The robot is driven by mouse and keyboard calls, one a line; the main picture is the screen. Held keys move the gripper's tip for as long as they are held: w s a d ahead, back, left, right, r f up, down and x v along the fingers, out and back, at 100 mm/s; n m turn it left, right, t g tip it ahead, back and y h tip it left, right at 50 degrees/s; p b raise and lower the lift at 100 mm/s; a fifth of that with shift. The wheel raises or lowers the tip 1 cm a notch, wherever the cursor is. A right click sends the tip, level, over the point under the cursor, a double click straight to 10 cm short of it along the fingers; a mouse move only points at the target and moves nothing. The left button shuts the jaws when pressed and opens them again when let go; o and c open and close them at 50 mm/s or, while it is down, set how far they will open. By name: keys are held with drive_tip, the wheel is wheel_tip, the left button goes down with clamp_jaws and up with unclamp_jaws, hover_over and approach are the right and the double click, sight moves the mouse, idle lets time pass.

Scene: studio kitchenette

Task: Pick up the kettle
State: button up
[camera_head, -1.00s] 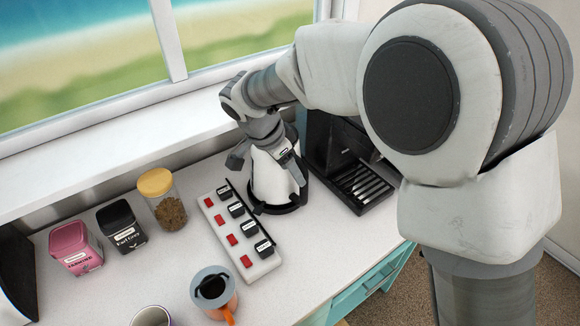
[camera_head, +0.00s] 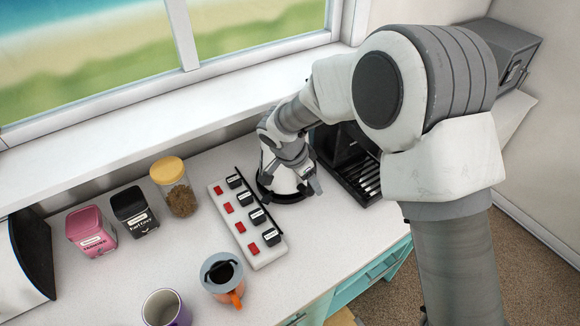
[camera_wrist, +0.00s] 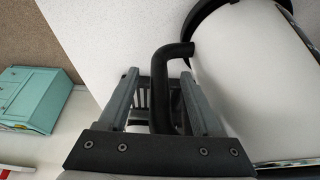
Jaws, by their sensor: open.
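The white kettle (camera_head: 284,185) with black trim stands upright on its black base on the counter, in front of the coffee machine. My gripper (camera_head: 310,178) is beside it, on its right side in the head view, and my wrist hides the kettle's top. In the wrist view the kettle's white body (camera_wrist: 250,75) fills the right side. Its black handle (camera_wrist: 160,90) runs between the two fingers of my open gripper (camera_wrist: 160,80). A gap shows beside the handle, and I cannot tell whether either finger touches it.
A white power strip (camera_head: 244,215) with several plugs lies just left of the kettle. A black coffee machine (camera_head: 362,178) stands close on the right. A glass jar (camera_head: 180,198), black tin (camera_head: 134,212), pink tin (camera_head: 90,232), orange-handled mug (camera_head: 222,283) and purple mug (camera_head: 166,308) stand farther left.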

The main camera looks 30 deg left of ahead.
clamp_jaws()
drive_tip(key=shift+a+r, duration=0.1)
drive_tip(key=shift+r, duration=0.05)
idle(1.0)
